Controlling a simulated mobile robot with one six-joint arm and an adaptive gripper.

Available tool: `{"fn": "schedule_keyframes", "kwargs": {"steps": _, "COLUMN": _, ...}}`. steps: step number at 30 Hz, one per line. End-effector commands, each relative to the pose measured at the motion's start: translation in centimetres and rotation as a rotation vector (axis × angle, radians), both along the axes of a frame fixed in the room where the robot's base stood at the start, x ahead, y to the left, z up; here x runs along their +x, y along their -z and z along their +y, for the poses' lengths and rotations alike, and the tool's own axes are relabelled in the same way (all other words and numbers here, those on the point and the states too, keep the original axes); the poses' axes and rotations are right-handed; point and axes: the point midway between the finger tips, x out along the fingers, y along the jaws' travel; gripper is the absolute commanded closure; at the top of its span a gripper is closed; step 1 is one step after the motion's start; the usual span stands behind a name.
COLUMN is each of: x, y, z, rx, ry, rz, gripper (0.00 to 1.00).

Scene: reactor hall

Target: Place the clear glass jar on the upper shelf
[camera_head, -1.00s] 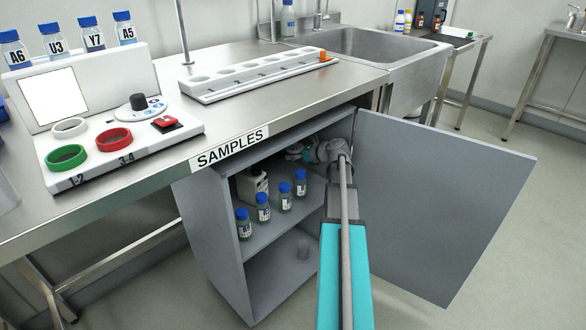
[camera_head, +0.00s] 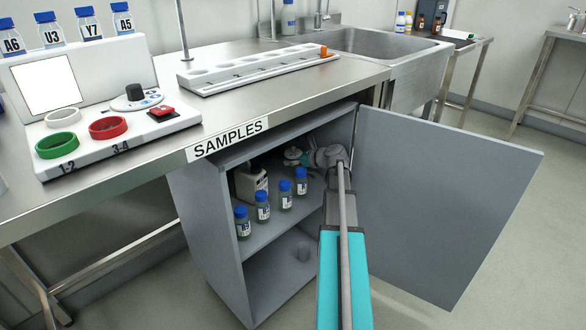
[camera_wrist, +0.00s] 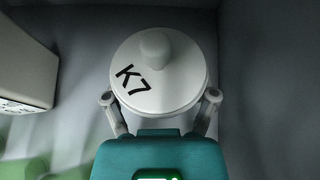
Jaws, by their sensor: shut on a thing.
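A jar with a round white lid (camera_wrist: 158,75), marked K7 and topped by a knob, sits between the two fingers of my gripper (camera_wrist: 160,97) in the wrist view. My gripper is shut on it. The lid hides the jar's body, so I cannot see its glass. In the head view my gripper (camera_head: 295,157) is inside the open cabinet, in the upper compartment, at the back right. The upper shelf (camera_head: 282,226) is grey and holds several blue-capped bottles (camera_head: 262,207). I cannot tell whether the jar touches the shelf.
A pale canister (camera_head: 250,184) stands at the back left of the shelf; its side shows in the wrist view (camera_wrist: 22,65). The cabinet door (camera_head: 440,200) stands open at right. The shelf's front right is bare.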

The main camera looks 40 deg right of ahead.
Motion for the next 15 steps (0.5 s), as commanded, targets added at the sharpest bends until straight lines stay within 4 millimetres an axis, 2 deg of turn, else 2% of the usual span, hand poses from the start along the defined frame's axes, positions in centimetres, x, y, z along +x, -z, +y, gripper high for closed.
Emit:
{"fn": "schedule_keyframes", "kwargs": {"steps": 9, "x": 0.0, "y": 2.8, "z": 0.0, "rx": 0.001, "ry": 0.001, "rz": -0.001, "gripper": 0.84}}
{"fn": "schedule_keyframes", "kwargs": {"steps": 15, "x": 0.3, "y": 3.6, "z": 0.0, "rx": 0.001, "ry": 0.001, "rz": -0.001, "gripper": 0.84}}
